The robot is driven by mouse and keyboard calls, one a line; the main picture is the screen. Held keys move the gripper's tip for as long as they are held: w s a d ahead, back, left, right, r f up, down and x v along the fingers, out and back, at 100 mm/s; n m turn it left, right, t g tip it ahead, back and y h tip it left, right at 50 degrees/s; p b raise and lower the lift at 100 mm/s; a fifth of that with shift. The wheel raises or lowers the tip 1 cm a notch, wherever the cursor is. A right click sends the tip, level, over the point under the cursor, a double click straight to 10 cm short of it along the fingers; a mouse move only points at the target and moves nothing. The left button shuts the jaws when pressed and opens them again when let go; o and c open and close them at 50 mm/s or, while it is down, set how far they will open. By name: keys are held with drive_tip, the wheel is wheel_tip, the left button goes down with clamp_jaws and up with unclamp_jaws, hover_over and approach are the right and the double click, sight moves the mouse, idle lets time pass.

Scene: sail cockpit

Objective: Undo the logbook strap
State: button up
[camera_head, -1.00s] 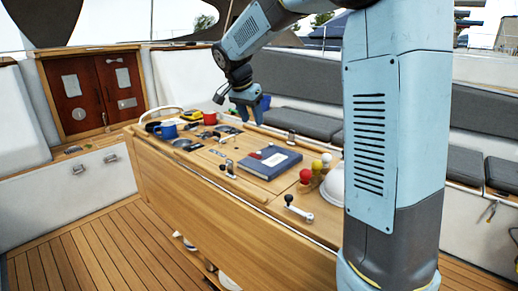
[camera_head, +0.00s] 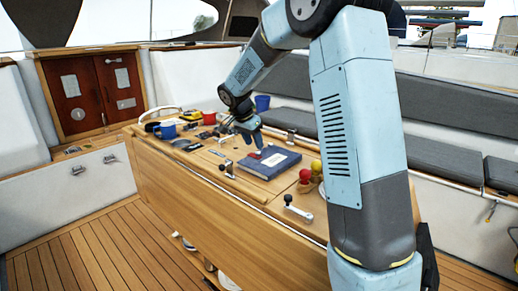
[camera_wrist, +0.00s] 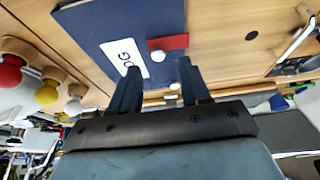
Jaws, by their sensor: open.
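The dark blue logbook (camera_head: 270,164) lies on the wooden cockpit table (camera_head: 190,185); the wrist view shows its cover (camera_wrist: 95,25) and a white label (camera_wrist: 122,57). A short red strap (camera_wrist: 176,42) reaches over the book's edge, with a round pale stud (camera_wrist: 158,57) on it. The strap appears fastened there. My gripper (camera_head: 254,145) is open and empty, over the strap end of the book. In the wrist view my fingers (camera_wrist: 158,66) stand apart on either side of the stud; I cannot tell the remaining height.
Red and yellow knobs (camera_head: 305,175) stand to the right of the book. A metal lever (camera_head: 297,209) is near the table's front edge. A blue mug (camera_head: 166,131), a red mug (camera_head: 209,118) and small tools stand at the left. A blue cup (camera_head: 262,103) is behind my gripper.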

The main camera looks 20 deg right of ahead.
drive_tip(key=shift+x, duration=1.9)
